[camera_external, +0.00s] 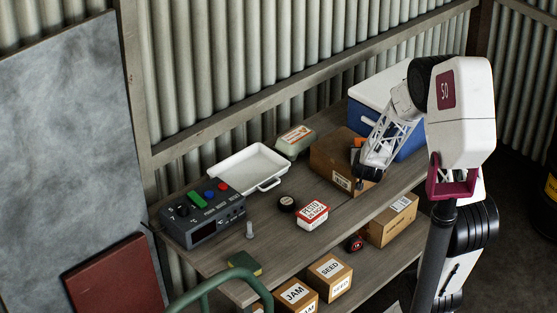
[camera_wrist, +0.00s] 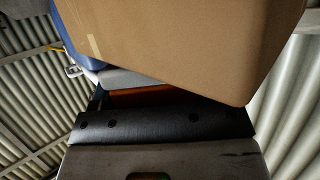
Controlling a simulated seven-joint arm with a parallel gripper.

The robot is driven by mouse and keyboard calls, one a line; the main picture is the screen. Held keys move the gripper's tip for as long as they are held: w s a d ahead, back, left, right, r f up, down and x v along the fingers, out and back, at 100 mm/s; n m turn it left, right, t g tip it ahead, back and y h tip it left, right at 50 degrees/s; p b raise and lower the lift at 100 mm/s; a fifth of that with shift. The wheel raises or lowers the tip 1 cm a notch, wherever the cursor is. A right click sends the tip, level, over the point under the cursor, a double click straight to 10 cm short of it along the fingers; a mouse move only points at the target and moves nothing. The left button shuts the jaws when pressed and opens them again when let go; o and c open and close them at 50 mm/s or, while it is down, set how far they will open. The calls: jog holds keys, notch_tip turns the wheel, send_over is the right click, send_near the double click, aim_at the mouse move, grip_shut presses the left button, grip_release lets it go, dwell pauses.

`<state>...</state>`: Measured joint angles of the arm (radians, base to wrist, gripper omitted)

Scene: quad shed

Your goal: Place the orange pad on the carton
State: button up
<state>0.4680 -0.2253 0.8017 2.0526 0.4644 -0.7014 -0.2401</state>
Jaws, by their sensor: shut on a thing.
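The carton (camera_external: 328,152) is a brown box with a white label, standing on the upper shelf in front of the blue cooler. My gripper (camera_external: 364,168) is at the carton's right side, partly covering it. A small part of the orange pad (camera_external: 358,142) shows at my gripper, by the carton's upper right edge. In the wrist view the orange pad (camera_wrist: 145,97) is a thin strip against a dark finger, and my gripper (camera_wrist: 160,112) is shut on it. The carton (camera_wrist: 180,45) fills the top of that view, very close. Whether pad and carton touch I cannot tell.
The blue cooler (camera_external: 405,142) with a white lid stands behind my gripper. A white tray (camera_external: 250,166), egg carton (camera_external: 295,140), red-white tin (camera_external: 313,215), dark puck (camera_external: 287,203) and control box (camera_external: 203,212) share the shelf. Labelled boxes (camera_external: 329,276) sit lower. The shelf front is partly clear.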

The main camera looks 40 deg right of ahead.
jog(key=shift+f, duration=0.1)
jog(key=o, duration=0.9)
jog(key=shift+o, duration=0.2)
jog(key=shift+s+a+r, duration=0.3)
jog(key=shift+a+r, duration=0.05)
jog(key=v, duration=1.1)
